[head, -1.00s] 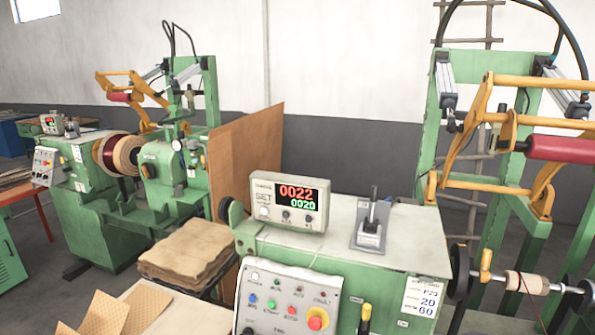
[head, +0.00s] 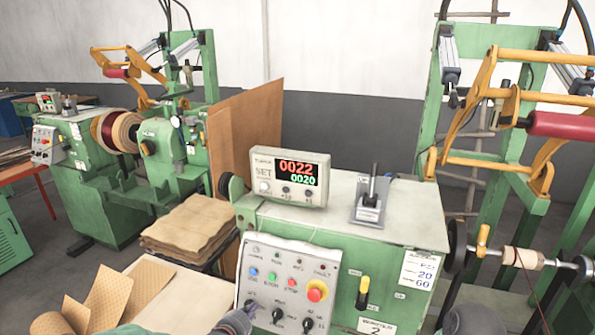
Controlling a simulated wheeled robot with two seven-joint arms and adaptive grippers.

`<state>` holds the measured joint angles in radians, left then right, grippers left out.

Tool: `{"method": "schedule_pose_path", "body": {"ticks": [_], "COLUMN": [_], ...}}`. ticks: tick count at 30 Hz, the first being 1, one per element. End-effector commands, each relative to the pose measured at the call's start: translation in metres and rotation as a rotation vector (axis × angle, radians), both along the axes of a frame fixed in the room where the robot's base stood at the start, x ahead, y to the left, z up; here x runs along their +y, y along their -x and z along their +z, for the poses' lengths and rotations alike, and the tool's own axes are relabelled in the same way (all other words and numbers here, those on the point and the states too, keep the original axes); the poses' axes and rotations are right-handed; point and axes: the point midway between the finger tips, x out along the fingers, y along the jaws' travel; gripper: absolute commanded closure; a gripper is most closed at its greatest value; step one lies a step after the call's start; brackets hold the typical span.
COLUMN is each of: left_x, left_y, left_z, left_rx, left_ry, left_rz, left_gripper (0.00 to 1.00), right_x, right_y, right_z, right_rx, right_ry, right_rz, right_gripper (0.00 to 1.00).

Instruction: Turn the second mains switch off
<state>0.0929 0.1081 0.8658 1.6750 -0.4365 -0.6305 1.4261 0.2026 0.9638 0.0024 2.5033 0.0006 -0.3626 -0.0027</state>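The green winding machine (head: 440,262) in front of me carries a plate reading "2" at its lower edge. A switch with a yellow-tipped black handle (head: 363,292) sits on its front face. The control panel (head: 257,262) left of it has coloured buttons, a red knob on yellow (head: 316,291) and black rotary knobs (head: 277,315) along the bottom. I cannot read which switch is labelled mains. My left gripper (head: 238,320) shows partly at the bottom edge, by the panel's lower left corner; its fingers are unclear. My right gripper (head: 473,321) is cut off at the bottom, right of the machine's front.
A lit counter box (head: 289,176) and a small lever device (head: 371,197) stand on the machine top. A spool shaft (head: 525,259) is at right. Stacked brown sheets (head: 188,227) and a brown board (head: 245,135) are at left. Another green winder (head: 100,190) stands farther back.

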Motion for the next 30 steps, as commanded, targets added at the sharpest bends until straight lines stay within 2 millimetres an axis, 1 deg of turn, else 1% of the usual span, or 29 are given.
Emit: {"method": "schedule_pose_path", "body": {"ticks": [13,22,26,30], "left_x": [0.0,-0.007,-0.005,0.0], "left_y": [0.0,0.002,0.007,0.02], "left_z": [0.0,0.003,0.007,0.013], "left_rx": [0.001,0.002,0.002,0.003], "left_ry": [0.0,0.0,-0.001,-0.001], "left_rz": [-0.001,-0.001,0.0,0.001], "left_gripper": [1.0,1.0,1.0,1.0], "right_x": [0.0,0.0,0.0,0.0], "right_y": [0.0,0.0,0.0,0.0], "right_z": [0.0,0.0,0.004,0.011], "right_rx": [0.0,0.0,0.0,0.0], "right_ry": [0.0,0.0,0.0,0.0], "right_rz": [0.0,0.0,0.0,0.0], "right_gripper": [0.57,0.57,0.57,0.57]}}
